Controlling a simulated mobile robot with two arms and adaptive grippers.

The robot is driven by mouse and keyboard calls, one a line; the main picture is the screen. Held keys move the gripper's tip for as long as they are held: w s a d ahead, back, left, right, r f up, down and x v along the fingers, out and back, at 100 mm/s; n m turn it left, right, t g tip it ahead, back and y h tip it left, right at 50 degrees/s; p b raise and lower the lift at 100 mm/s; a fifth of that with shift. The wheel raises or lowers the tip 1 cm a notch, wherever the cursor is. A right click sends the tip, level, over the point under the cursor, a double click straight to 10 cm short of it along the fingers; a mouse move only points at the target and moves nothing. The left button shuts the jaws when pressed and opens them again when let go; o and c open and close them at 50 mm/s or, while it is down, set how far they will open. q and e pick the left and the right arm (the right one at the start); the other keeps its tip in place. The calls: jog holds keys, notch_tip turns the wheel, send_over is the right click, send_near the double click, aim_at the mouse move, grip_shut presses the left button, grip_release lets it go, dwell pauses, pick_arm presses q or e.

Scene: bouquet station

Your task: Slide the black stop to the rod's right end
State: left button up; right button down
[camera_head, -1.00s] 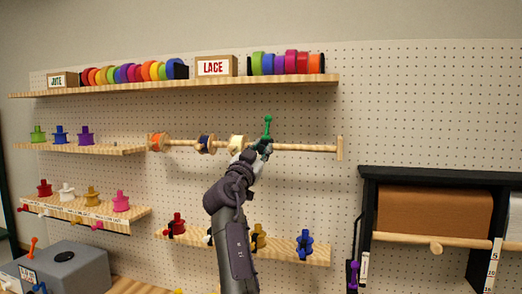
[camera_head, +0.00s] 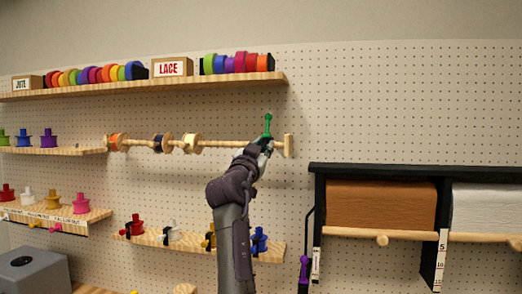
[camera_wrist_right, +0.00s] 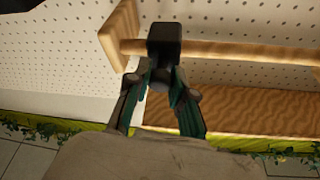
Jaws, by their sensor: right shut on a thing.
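The wooden rod (camera_head: 218,143) runs level in front of the pegboard and ends at a wooden end plate (camera_head: 289,146) on the right. My right gripper (camera_head: 265,146) is at the rod, a little left of that plate. In the right wrist view, its fingers are shut on the black stop (camera_wrist_right: 164,38), which sits at the rod (camera_wrist_right: 235,53) close to the end plate (camera_wrist_right: 118,35). A small gap shows there. The gripper mostly hides the stop in the head view. My left gripper is out of view.
An orange spool (camera_head: 115,142), a dark one (camera_head: 161,143) and a cream one (camera_head: 191,143) are on the rod, left of my gripper. A shelf (camera_head: 190,86) runs above. A black rack (camera_head: 315,190) stands at the lower right.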

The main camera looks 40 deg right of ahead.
jog(key=c, duration=1)
grip_release()
jog(key=shift+c, duration=0.2)
jog(key=shift+o, duration=0.3)
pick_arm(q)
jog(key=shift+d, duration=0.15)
pick_arm(e)
jog(key=v, duration=1.2)
